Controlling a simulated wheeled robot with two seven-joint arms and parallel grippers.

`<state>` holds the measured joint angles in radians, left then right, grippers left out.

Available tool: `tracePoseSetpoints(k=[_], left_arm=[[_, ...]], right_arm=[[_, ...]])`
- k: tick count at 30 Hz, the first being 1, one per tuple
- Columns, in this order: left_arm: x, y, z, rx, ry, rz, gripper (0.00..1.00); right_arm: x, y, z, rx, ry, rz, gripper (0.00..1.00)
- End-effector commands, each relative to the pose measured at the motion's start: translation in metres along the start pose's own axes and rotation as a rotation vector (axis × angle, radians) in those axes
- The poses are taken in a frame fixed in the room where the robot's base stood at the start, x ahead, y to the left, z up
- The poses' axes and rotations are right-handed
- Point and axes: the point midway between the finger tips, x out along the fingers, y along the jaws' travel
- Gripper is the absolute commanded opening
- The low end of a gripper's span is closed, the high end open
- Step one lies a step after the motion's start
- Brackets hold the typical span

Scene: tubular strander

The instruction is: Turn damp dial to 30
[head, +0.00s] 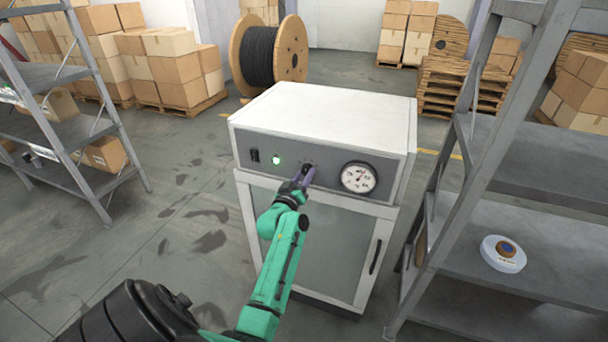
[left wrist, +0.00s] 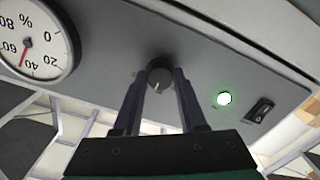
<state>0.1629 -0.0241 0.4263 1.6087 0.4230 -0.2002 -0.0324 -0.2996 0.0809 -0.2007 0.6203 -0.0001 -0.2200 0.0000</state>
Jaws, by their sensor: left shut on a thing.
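The white cabinet (head: 330,108) has a grey front panel with a small black dial. My left gripper (head: 305,174) reaches the dial and mostly hides it in the head view. In the left wrist view, the dial (left wrist: 160,73) sits between the two fingers of my left gripper (left wrist: 160,84), which are shut on its sides. A light pointer mark shows on the dial face. A round percent gauge (head: 358,178) is right of the dial. It also shows in the left wrist view (left wrist: 36,38), its red needle between 40 and 60, nearer 40. My right gripper is not visible.
A lit green lamp (head: 277,160) and a black switch (head: 255,155) are left of the dial. A glass-fronted door (head: 330,235) is below. Metal shelves stand left (head: 70,125) and close on the right (head: 540,240). A cable reel (head: 268,55) stands behind.

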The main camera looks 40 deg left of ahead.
Motion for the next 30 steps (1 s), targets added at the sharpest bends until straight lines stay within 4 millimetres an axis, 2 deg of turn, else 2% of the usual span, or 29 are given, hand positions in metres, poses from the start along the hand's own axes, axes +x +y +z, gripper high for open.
tracePoseSetpoints(k=[15,30], left_arm=[[-0.0003,0.0005,0.0008,-0.342,-0.004,-0.001,0.00],[-0.0003,0.0004,0.0017,-0.403,-0.004,-0.001,0.00]], right_arm=[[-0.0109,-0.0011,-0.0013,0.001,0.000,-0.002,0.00],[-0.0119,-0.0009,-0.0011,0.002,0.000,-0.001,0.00]])
